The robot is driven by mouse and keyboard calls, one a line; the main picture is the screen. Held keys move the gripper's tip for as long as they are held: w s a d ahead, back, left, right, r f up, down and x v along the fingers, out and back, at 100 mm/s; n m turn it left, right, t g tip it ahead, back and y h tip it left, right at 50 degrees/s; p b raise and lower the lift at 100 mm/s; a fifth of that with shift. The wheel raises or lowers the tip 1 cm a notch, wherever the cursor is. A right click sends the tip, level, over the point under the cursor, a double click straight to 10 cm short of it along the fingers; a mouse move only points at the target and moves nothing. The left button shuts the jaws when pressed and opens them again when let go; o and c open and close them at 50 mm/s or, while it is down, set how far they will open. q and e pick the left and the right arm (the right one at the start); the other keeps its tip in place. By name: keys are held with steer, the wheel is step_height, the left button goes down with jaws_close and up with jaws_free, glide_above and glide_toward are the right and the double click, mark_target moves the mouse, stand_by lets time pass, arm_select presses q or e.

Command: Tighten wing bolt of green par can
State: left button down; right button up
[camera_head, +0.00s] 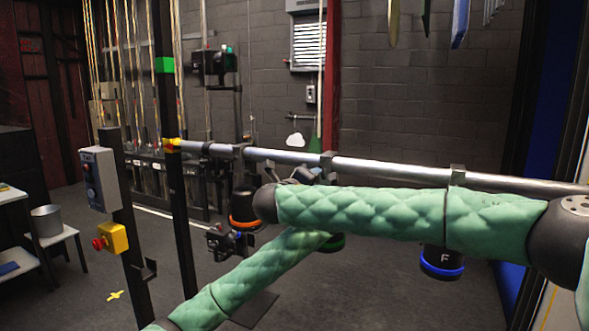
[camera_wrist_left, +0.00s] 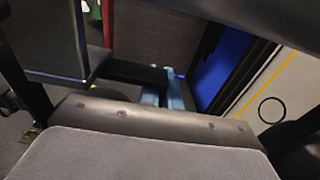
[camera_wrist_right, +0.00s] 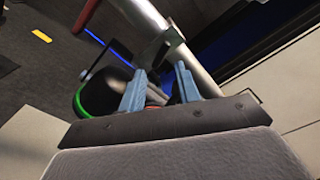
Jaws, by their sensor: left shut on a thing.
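The green-ringed par can (camera_head: 333,243) hangs below the steel pipe (camera_head: 385,168), mostly hidden behind my arms in the head view. In the right wrist view, the black can with its green ring (camera_wrist_right: 82,100) lies just left of my right gripper (camera_wrist_right: 160,88). That gripper is open, its blue fingers apart near the pipe clamp, with a small red-orange part between or behind them. My left gripper (camera_wrist_left: 164,98) has its blue fingers close together on a dark bar (camera_wrist_left: 130,72). I cannot tell which part of the can this is. The wing bolt is not clearly visible.
An orange-ringed can (camera_head: 244,212) hangs left and a blue-ringed can (camera_head: 442,262) marked F hangs right. A black post (camera_head: 178,215) stands left, beside a yellow box with a red button (camera_head: 110,239).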

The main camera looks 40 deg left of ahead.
steer(key=s+d+m, duration=0.1)
steer(key=s+m, duration=0.6)
steer(key=m, duration=1.1)
steer(key=shift+s+a+r+m+g, duration=0.1)
steer(key=shift+r+m+g, duration=0.45)
steer(key=shift+m, duration=1.9)
steer(key=shift+s+a+r+m+g, duration=0.1)
steer(key=shift+r+m, duration=1)
steer(key=shift+m, duration=1.4)
steer(key=shift+s+a+r+m+g, duration=0.2)
steer(key=shift+r+m, duration=0.6)
steer(key=shift+m, duration=1.65)
